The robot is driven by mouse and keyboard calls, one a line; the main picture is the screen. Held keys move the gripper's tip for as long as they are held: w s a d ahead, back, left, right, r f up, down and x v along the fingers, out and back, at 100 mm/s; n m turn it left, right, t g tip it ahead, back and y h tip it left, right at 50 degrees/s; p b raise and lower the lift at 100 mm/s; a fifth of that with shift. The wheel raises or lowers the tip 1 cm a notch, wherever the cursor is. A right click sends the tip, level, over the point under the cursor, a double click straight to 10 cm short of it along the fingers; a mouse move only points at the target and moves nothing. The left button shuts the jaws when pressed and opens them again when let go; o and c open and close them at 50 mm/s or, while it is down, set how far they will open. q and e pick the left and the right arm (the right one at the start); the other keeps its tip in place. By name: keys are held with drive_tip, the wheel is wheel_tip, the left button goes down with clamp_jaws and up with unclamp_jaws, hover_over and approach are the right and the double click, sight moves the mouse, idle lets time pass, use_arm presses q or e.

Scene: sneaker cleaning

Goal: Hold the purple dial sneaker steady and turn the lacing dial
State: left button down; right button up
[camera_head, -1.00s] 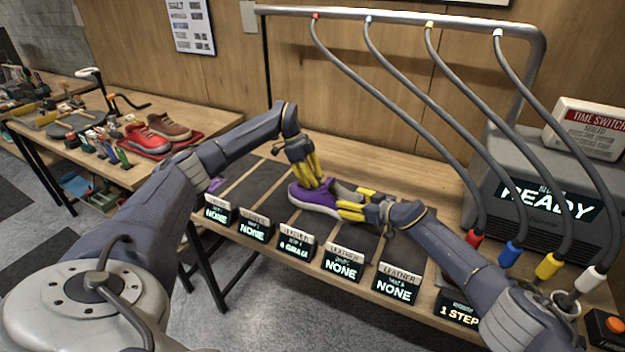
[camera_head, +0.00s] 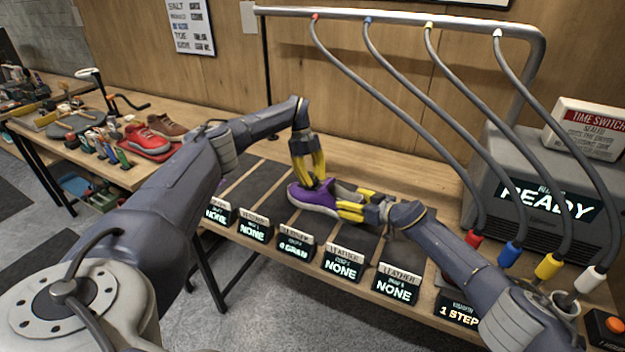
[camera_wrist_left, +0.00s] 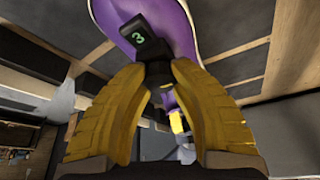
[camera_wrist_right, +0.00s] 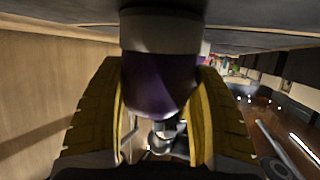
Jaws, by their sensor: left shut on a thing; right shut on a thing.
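The purple sneaker (camera_head: 312,198) with a pale sole sits on a dark mat strip in the middle of the bench. My left gripper (camera_head: 315,184) comes down from above, its yellow fingers shut on the small dark lacing dial (camera_wrist_left: 158,73) on top of the shoe. A dark tag with a green 3 (camera_wrist_left: 139,39) shows beside the dial in the left wrist view. My right gripper (camera_head: 342,210) reaches in from the right, low at the shoe. In the right wrist view its fingers are shut on a purple end of the sneaker (camera_wrist_right: 160,82). The fingers hide most of the dial.
Several label displays (camera_head: 343,266) line the bench's front edge. A grey machine reading READY (camera_head: 545,203) stands right, with coloured hoses hanging from a metal frame (camera_head: 400,14). A red shoe (camera_head: 146,138) and a brown shoe lie on the left table.

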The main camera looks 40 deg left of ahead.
use_arm(q)
drive_tip(key=shift+f+m, duration=0.1)
drive_tip(key=shift+m, duration=0.5)
drive_tip(key=shift+a+m+g, duration=0.1)
drive_tip(key=shift+m+g, duration=0.2)
drive_tip(key=c, duration=1)
unclamp_jaws()
drive_tip(key=shift+o, duration=0.2)
drive_tip(key=v, duration=1.2)
drive_tip(key=shift+d, duration=0.25)
drive_tip(key=shift+o, duration=0.2)
